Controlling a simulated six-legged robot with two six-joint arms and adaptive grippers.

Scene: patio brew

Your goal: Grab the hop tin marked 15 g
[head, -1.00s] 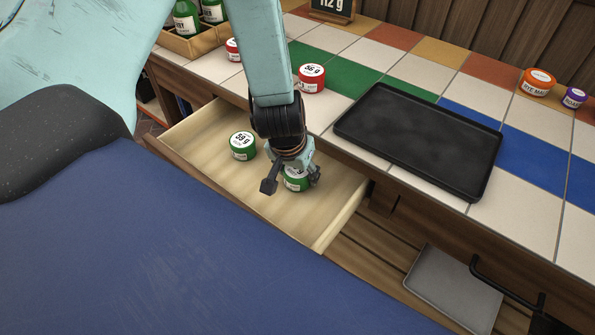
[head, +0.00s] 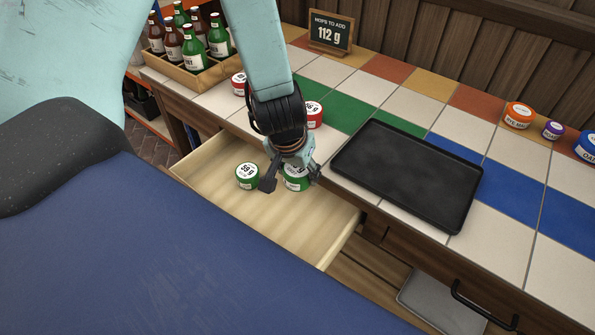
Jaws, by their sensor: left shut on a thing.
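My left gripper (head: 291,180) comes down over the open drawer (head: 265,218) and is shut on a green tin (head: 296,184) with a white label. The fingers partly cover this tin, and its number cannot be read clearly. It appears raised above the drawer floor. A second green tin (head: 247,176), marked 39 g or similar, is in the drawer just left of the gripper. On the counter behind my arm are a red tin (head: 314,114), its label partly hidden, and another red tin (head: 238,83). My right gripper is out of view.
A black tray (head: 408,175) lies empty on the tiled counter right of the drawer. A sign (head: 330,34) reads "Hops to add 112 g". A bottle crate (head: 187,78) stands at back left. Orange (head: 519,115), purple (head: 553,130) and blue (head: 587,146) tins stand at right.

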